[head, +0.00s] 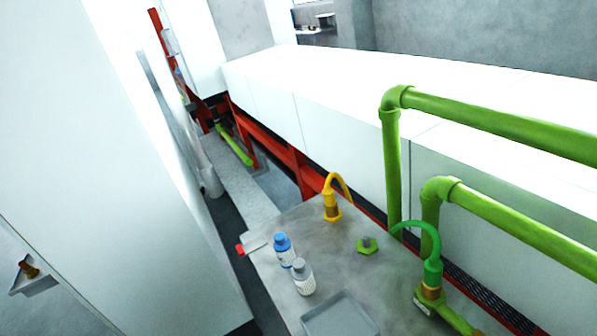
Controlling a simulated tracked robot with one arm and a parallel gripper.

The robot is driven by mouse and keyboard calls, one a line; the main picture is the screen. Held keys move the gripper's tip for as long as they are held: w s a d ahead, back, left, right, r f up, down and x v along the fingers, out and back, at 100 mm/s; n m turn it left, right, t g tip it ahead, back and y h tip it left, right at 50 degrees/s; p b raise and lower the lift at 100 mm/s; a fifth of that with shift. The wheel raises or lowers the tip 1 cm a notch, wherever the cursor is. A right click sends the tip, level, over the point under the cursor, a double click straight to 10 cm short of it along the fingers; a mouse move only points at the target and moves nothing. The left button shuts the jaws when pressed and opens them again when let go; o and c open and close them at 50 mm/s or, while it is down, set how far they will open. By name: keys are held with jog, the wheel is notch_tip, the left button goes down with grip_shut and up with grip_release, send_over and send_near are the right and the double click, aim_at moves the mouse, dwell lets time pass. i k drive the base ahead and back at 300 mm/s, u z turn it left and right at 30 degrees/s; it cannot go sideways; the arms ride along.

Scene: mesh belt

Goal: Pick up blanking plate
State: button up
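No part is plainly recognisable as the blanking plate. A small flat green hexagonal piece with a grey stub (368,246) lies on the grey tabletop (318,240), between the yellow hook-shaped fitting and the green pipes; it may be the plate, but I cannot be sure. A shallow grey square tray or panel (340,316) lies at the table's near edge, cut off by the bottom of the picture. My gripper does not show in the head view.
A blue-capped bottle (283,250) and a grey-capped bottle (303,277) stand left of the hexagonal piece. A yellow hooked fitting (332,200) stands behind it. A green hooked fitting (430,270) and thick green pipes (490,118) rise on the right. A red-ended tool (243,248) overhangs the left edge.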

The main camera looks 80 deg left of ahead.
aim_at(256, 244)
jog(key=u, duration=2.55)
jog(key=k, duration=0.7)
jog(key=u, duration=0.3)
jog(key=i, duration=1)
jog(key=z, duration=0.05)
